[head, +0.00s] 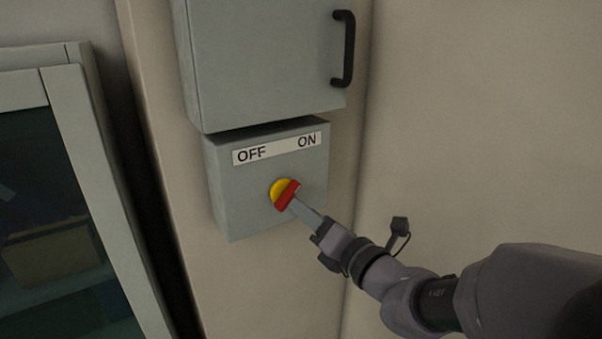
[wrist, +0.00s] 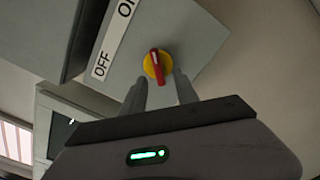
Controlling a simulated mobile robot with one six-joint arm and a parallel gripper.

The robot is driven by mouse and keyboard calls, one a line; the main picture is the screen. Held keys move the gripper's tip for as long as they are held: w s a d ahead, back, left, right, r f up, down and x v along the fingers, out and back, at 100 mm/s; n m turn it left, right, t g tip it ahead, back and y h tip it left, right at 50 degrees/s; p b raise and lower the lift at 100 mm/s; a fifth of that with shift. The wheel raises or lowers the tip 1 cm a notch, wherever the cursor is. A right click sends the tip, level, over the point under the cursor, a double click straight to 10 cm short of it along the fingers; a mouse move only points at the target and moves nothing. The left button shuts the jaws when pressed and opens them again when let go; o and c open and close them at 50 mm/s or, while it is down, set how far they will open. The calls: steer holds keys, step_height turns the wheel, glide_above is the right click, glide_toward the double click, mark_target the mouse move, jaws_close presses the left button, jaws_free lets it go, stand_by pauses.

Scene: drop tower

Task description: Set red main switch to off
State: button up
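The red main switch (head: 287,195) is a red bar handle on a round yellow disc (head: 277,188). It sits on the front of a grey box under a white label reading OFF at left and ON at right. The handle slants, its upper end toward ON. In the wrist view the red handle (wrist: 155,63) shows on its yellow disc. My gripper (wrist: 161,80) is open. Its two fingers stand apart, with the handle's near end between or just beyond their tips. Contact cannot be told. In the head view my gripper (head: 297,203) reaches the handle from the lower right.
A larger grey cabinet (head: 262,60) with a black handle (head: 344,48) hangs right above the switch box (head: 240,200). A glass-fronted cabinet (head: 75,150) stands at the left. The wall at the right is bare.

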mark_target(290, 199)
steer(key=x, duration=0.4)
steer(key=shift+w+a+r, duration=0.15)
steer(key=shift+w+a, duration=0.05)
steer(key=shift+a, duration=0.15)
steer(key=shift+w+a+p, duration=0.25)
steer(key=shift+w+p, duration=0.05)
steer(key=shift+w, duration=0.25)
steer(key=shift+s, duration=0.1)
jaws_close()
